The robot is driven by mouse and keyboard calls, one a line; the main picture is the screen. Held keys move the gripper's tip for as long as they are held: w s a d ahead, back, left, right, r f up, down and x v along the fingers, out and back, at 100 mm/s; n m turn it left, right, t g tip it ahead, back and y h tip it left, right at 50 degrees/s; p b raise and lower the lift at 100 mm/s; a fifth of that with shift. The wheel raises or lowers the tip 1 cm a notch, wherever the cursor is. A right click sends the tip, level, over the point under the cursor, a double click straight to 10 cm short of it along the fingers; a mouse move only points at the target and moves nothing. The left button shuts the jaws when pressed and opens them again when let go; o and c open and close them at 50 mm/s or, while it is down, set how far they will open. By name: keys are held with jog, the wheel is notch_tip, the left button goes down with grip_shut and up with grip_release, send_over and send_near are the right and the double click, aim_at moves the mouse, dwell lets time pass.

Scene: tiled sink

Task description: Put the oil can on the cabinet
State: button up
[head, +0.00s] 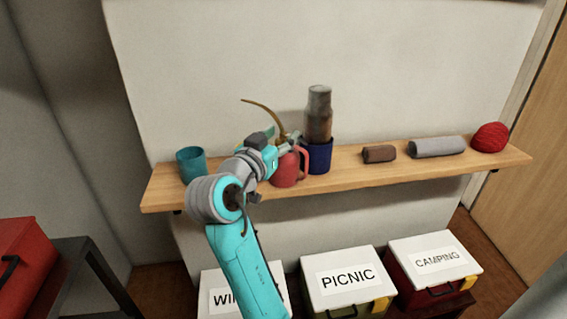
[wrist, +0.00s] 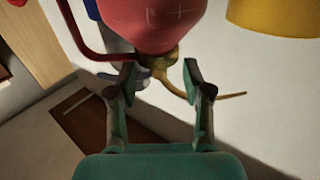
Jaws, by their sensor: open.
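The oil can is red with a side handle and a thin curved brass spout. In the head view the oil can (head: 284,174) stands on the wooden shelf, partly hidden by my arm. In the wrist view its red body (wrist: 150,22) fills the top middle, with brass parts below it. My gripper (wrist: 163,84) is open, with a finger on each side of the brass part near the body. I cannot tell whether either finger touches it. In the head view my gripper (head: 291,140) is at the top of the can. I cannot tell which thing is the cabinet.
The wooden shelf (head: 225,180) also holds a teal cup (head: 191,164), a blue cup (head: 319,157) with a tall bottle in it, a brown block, a grey roll and a red ball. Lidded boxes (head: 345,274) stand below. A dark stand (head: 88,268) is at left.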

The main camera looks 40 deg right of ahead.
jog(key=shift+x, duration=0.85)
grip_shut()
jog(key=shift+r, duration=0.1)
